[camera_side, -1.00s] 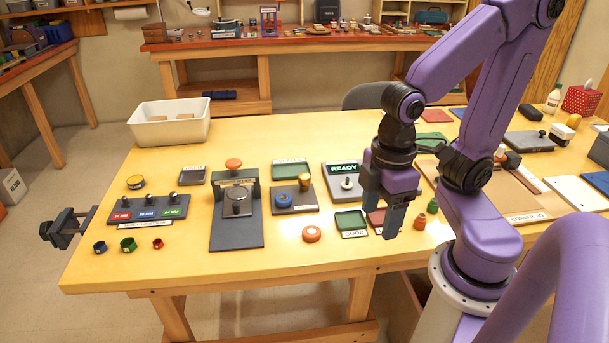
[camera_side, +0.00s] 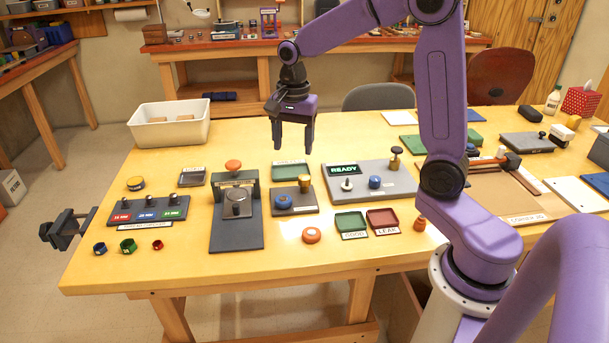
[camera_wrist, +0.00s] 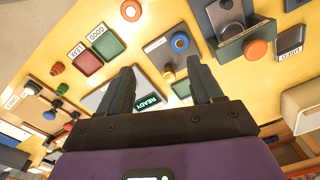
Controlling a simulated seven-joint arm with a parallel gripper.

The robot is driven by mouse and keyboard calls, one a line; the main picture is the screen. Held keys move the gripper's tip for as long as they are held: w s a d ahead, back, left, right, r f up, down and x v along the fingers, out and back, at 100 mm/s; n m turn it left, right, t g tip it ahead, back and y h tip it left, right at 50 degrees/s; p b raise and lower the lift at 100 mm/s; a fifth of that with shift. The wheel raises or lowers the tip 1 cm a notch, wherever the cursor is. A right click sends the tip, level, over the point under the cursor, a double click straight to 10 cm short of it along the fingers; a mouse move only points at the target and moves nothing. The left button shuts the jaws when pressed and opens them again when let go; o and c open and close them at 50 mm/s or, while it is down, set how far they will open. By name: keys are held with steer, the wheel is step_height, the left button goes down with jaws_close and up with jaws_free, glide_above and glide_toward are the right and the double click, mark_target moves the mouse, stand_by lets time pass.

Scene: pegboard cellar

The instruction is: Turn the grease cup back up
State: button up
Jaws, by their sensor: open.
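A brass cup-like fitting (camera_side: 305,183) stands on a dark grey plate (camera_side: 295,208) beside a blue knob (camera_side: 284,201). It looks most like the grease cup, but no label confirms this and it is too small to tell which way up it is. My gripper (camera_side: 293,150) hangs in the air above and behind that plate, fingers down, apart and empty. In the wrist view my gripper (camera_wrist: 162,66) is open, and the blue knob (camera_wrist: 180,41) and its plate show beyond the fingertips. The brass piece (camera_wrist: 168,74) shows partly between the fingers.
A grey READY panel (camera_side: 385,182) lies right of the plate. A press with an orange knob (camera_side: 234,165) stands left. A green tray (camera_side: 351,222), a red tray (camera_side: 382,221) and an orange disc (camera_side: 311,235) lie in front.

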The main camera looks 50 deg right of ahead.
mark_target(305, 177)
steer(key=w+d+f+m, duration=0.1)
steer(key=w+d+m, duration=0.4)
steer(key=d+m, duration=0.6)
steer(key=shift+n, duration=0.6)
steer(key=f, duration=1.7)
steer(key=shift+w+d+f, duration=0.15)
steer(key=shift+w+d, duration=0.1)
steer(key=shift+d, duration=0.1)
steer(key=c, duration=1.1)
steer(key=shift+o, duration=0.2)
